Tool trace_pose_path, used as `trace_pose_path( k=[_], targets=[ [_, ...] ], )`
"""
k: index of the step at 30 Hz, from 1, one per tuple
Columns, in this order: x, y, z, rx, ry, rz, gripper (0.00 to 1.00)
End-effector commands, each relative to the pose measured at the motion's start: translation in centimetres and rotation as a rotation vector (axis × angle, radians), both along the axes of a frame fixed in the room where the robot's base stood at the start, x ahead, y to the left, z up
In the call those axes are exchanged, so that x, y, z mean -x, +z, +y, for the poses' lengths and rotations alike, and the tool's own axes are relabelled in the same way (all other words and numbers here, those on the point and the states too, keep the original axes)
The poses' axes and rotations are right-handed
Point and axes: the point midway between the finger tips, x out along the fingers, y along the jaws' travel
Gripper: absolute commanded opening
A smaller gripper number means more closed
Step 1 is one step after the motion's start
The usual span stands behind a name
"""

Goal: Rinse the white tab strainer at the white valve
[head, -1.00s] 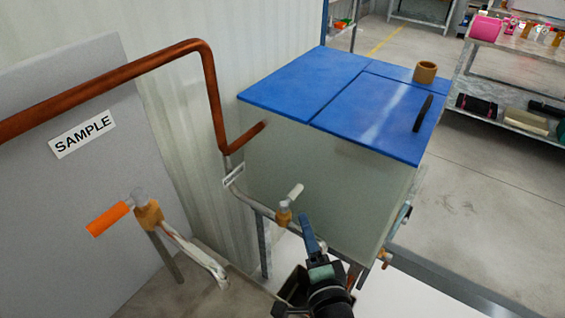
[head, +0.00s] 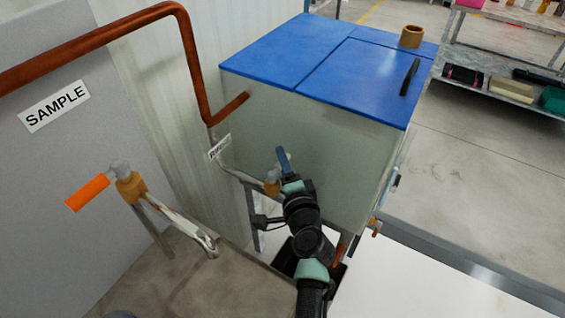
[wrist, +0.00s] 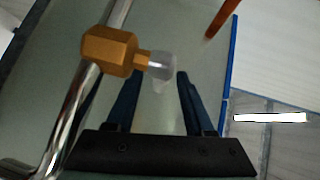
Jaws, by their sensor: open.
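The white valve has a brass body (head: 271,187) on a metal pipe in front of the tank, and its handle is mostly hidden by my gripper in the head view. In the wrist view the brass body (wrist: 108,50) is at upper left, and its pale handle (wrist: 161,68) lies near and between the fingertips, seen nearly end-on. My gripper (head: 283,157) has blue fingers and is at the valve. It also shows in the wrist view (wrist: 161,82), open, with no clear contact on the handle. I cannot make out the white tab strainer in either view.
A tank with a blue lid (head: 290,52) stands behind the valve. An orange-handled valve (head: 88,193) is at left by the SAMPLE board (head: 52,108). A dark open box (head: 287,262) is below my arm. A white surface (head: 420,285) is at lower right.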

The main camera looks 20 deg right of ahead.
Motion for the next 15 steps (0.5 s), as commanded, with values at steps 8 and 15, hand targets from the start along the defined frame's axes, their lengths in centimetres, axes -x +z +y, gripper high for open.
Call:
trace_pose_path(
  k=[8, 15],
  targets=[
    [-0.94, -0.09, -0.18, 0.000, 0.000, 0.000, 0.53],
    [-0.94, -0.08, -0.15, 0.001, 0.000, 0.000, 0.44]
  ],
)
